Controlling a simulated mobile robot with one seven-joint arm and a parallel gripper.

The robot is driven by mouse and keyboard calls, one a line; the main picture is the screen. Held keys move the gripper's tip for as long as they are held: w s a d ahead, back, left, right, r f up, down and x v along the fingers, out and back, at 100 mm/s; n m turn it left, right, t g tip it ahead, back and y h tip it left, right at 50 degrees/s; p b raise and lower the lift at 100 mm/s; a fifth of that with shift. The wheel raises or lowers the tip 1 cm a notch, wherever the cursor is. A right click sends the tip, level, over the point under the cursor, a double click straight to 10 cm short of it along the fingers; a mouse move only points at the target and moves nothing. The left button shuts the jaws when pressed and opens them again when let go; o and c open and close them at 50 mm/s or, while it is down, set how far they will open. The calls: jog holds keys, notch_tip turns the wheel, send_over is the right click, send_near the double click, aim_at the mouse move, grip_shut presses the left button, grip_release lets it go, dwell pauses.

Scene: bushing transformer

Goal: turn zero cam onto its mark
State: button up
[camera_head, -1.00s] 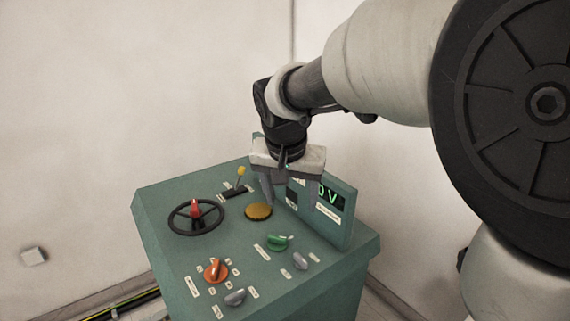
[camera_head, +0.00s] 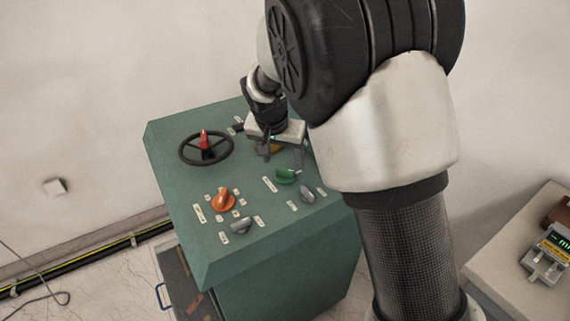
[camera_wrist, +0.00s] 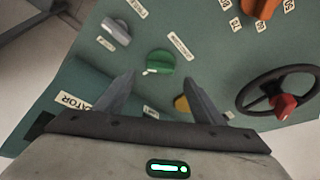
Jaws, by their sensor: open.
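A round yellow-brown disc (camera_head: 268,150), which may be the zero cam, lies on the sloped top of the green console (camera_head: 170,185). My gripper and arm hide part of it in the head view. In the wrist view only a yellow edge of the disc (camera_wrist: 181,103) shows, beside the inner side of one finger. My gripper (camera_head: 284,157) is open over the disc, with fingers pointing down. In the wrist view my gripper (camera_wrist: 158,81) shows nothing clasped between its fingertips. I cannot tell whether a finger touches the disc, and no mark on it is readable.
A green knob (camera_head: 286,176), an orange knob (camera_head: 223,201) and grey knobs (camera_head: 240,226) sit nearby on the panel. A black handwheel (camera_head: 183,154) with a red handle (camera_head: 204,140) stands left. A side table (camera_head: 500,255) with a meter (camera_head: 548,253) is at right.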

aim_at(286, 169)
jog(key=x, duration=0.5)
jog(key=shift+w+f, duration=0.1)
jog(key=shift+f, duration=0.05)
jog(key=c, duration=1)
jog(key=shift+c, duration=0.2)
jog(key=shift+d+n+b, duration=0.1)
jog(key=shift+n+b, duration=0.2)
jog(key=shift+n, duration=0.1)
jog(key=n+y, duration=0.1)
jog(key=n, duration=0.2)
jog(key=shift+d+n+y, duration=0.2)
jog(key=shift+n+y, duration=0.2)
jog(key=shift+n+g+y, duration=0.3)
jog(key=shift+n+y, duration=0.6)
jog(key=shift+n, duration=1.7)
